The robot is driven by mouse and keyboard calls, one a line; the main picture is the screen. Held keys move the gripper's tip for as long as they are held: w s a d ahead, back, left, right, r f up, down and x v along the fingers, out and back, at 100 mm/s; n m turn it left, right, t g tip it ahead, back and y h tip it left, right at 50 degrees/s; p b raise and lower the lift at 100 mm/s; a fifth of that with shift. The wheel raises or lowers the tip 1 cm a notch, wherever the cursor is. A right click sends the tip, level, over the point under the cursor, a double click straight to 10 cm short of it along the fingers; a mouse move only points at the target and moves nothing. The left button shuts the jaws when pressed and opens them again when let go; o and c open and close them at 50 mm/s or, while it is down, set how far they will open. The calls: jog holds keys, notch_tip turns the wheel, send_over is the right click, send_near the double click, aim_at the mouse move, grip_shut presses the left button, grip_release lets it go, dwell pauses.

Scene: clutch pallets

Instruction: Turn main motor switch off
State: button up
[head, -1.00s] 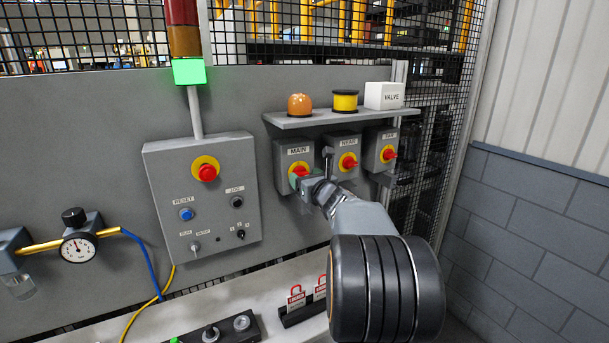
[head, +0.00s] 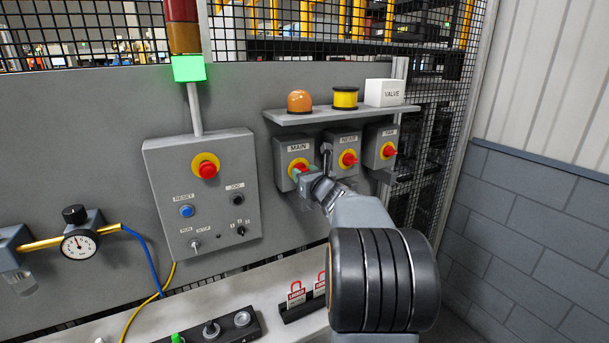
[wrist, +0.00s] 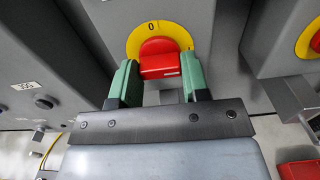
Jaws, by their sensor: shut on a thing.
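The main motor switch (head: 298,165) is a red rotary handle on a yellow disc, on a grey box labelled MAIN. In the wrist view its red handle (wrist: 159,58) sits between the green fingertips of my gripper (wrist: 157,84), below a "0" mark on the disc. My gripper (head: 306,174) is shut on the red handle, reaching it from the lower right in the head view. The fingers and wrist hide part of the lower box.
The NEAR switch (head: 348,159) and FAR switch (head: 388,151) stand close to the right. A shelf (head: 340,115) overhangs the boxes. A control panel (head: 203,195) is to the left.

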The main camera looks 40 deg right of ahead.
jog(key=shift+f, duration=0.1)
jog(key=n+b, duration=0.1)
jog(key=b, duration=0.1)
jog(key=n+b, duration=0.1)
jog(key=b, duration=0.2)
jog(key=shift+f+n, duration=0.3)
jog(key=n+b, duration=0.5)
jog(key=b, duration=0.2)
jog(key=shift+r+n, duration=0.1)
jog(key=shift+n, duration=0.2)
jog(key=n+b, duration=0.5)
jog(key=shift+b, duration=0.4)
jog(key=shift+r+n+b, duration=0.15)
jog(key=shift+n+b, duration=0.7)
jog(key=shift+n, duration=0.3)
jog(key=shift+r+n+b, duration=0.1)
jog(key=shift+n+b, duration=0.7)
jog(key=shift+n, duration=0.35)
jog(key=o, duration=0.9)
jog(key=shift+s, duration=0.1)
